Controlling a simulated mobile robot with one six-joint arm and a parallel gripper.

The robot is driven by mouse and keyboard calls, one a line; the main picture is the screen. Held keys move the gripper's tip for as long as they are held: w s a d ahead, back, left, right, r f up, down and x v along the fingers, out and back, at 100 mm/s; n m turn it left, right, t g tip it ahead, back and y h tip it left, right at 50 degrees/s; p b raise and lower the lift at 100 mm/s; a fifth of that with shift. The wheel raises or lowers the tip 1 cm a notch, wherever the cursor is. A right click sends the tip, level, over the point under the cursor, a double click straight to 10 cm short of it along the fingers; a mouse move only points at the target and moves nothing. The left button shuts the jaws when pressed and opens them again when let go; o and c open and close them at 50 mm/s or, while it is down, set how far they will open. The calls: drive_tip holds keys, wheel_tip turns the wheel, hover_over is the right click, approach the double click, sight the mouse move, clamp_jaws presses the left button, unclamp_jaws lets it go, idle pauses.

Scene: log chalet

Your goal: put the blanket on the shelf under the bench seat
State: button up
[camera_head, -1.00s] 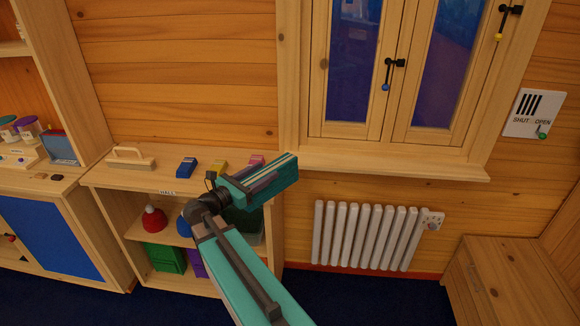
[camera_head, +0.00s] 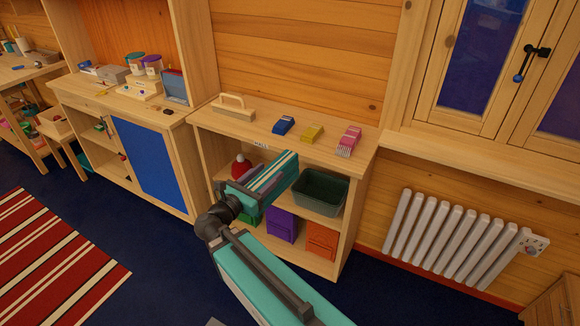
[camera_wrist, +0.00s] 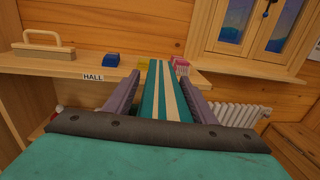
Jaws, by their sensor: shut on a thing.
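My gripper (camera_head: 258,188) is shut on the folded blanket, which is teal with cream stripes (camera_head: 272,174). In the wrist view the blanket (camera_wrist: 160,100) sticks out forward between the two purple-grey fingers of the gripper (camera_wrist: 162,88). The blanket is held up in the air, in front of the open shelf unit in the head view. No bench seat with a shelf under it can be made out for sure. A low wooden piece (camera_head: 556,304) is cut off at the bottom right, and also shows in the wrist view (camera_wrist: 295,138).
The shelf unit (camera_head: 352,165) carries a wooden-handled block (camera_head: 234,108) and small blue, yellow and pink items on top. Below are a green bin (camera_head: 318,192), a purple box (camera_head: 281,225) and an orange box (camera_head: 321,240). A white radiator (camera_head: 455,235) is right. Blue floor is clear beside the striped rug (camera_head: 50,265).

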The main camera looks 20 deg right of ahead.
drive_tip(key=shift+n+t+y, duration=0.4)
drive_tip(key=shift+n+t, duration=0.1)
drive_tip(key=shift+t, duration=0.1)
drive_tip(key=a+f+b, duration=0.1)
drive_tip(key=f, duration=0.1)
drive_tip(key=a+f+b, duration=0.3)
drive_tip(key=f, duration=0.1)
drive_tip(key=shift+s+a+f, duration=0.1)
drive_tip(key=shift+s+a, duration=0.05)
drive_tip(key=shift+a, duration=0.25)
drive_tip(key=shift+s, duration=0.15)
